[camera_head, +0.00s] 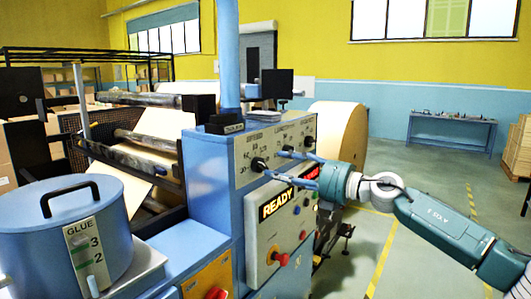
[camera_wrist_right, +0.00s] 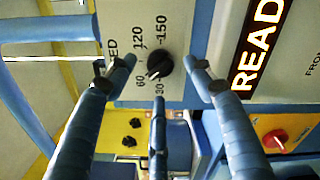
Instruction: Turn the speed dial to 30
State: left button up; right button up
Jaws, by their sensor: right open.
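The speed dial (camera_head: 258,164) is a black knob on the blue machine's front panel in the head view. In the right wrist view the dial (camera_wrist_right: 160,68) shows large, with 30, 60, 120 and 150 printed around it. Its white pointer mark appears to lie between 60 and 30. My right gripper (camera_head: 274,164) is open, its blue fingers close in front of the dial. In the right wrist view its fingers (camera_wrist_right: 160,78) stand left, right and below the dial, apart from it in the picture. I cannot tell whether any finger touches. My left gripper is not in view.
A lit READY display (camera_head: 276,204) and a red knob (camera_head: 281,259) sit below the dial. A blue glue pot (camera_head: 60,235) stands at the left. A kraft roll (camera_head: 342,128) is behind the panel. The floor at the right is mostly clear.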

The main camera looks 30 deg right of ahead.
aim_at(266, 166)
jog(key=p+x, duration=0.3)
jog(key=x, duration=0.2)
jog(key=shift+w+a+p, duration=0.2)
jog(key=shift+w+p, duration=0.1)
jog(key=shift+p, duration=0.1)
jog(key=shift+c, duration=0.5)
jog(key=shift+r, duration=0.1)
jog(key=c, duration=1.1)
